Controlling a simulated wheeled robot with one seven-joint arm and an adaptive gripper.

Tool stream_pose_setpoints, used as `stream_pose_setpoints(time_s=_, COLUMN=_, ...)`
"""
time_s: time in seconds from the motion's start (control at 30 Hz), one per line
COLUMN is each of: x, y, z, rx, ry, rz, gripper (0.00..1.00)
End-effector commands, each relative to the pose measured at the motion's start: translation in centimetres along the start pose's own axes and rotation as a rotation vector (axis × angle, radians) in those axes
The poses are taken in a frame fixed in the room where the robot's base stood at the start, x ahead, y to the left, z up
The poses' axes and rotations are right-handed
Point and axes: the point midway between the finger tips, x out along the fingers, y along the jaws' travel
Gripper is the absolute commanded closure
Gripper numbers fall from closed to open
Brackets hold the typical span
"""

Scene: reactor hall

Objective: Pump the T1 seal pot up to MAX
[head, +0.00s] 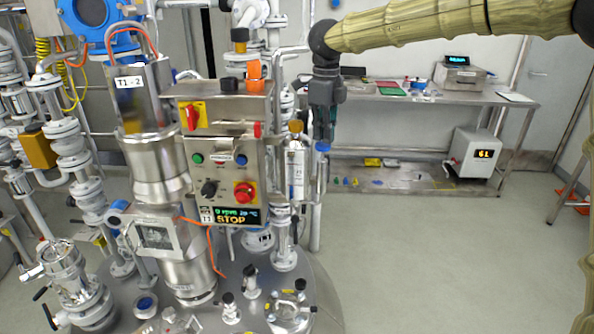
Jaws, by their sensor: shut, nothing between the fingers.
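A slim white and steel cylinder with a brass-coloured cap, which looks like the T1 seal pot (297,170), stands just right of the control box. Its level marks are too small to read. A blue-topped upright part (322,147), possibly the hand pump, shows beside it on the right. My gripper (322,134) points down, shut and empty, right above or in front of this blue top. I cannot tell whether they touch. The mixer drive labelled T1 - 2 (129,83) stands on the left.
The control box (219,155) has a red knob and a display reading STOP. Valves and fittings crowd the steel vessel lid (250,312) below. A steel bench (430,97) with equipment stands behind, with a white unit (472,155) reading 61.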

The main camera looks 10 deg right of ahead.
Motion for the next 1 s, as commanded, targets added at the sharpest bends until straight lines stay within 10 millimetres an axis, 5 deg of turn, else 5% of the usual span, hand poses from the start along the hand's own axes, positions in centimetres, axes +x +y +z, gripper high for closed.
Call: stream_pose_setpoints(time_s=1.0, x=3.1, y=0.0, z=0.0, rx=0.0, ry=0.0, rz=0.001, gripper=1.0)
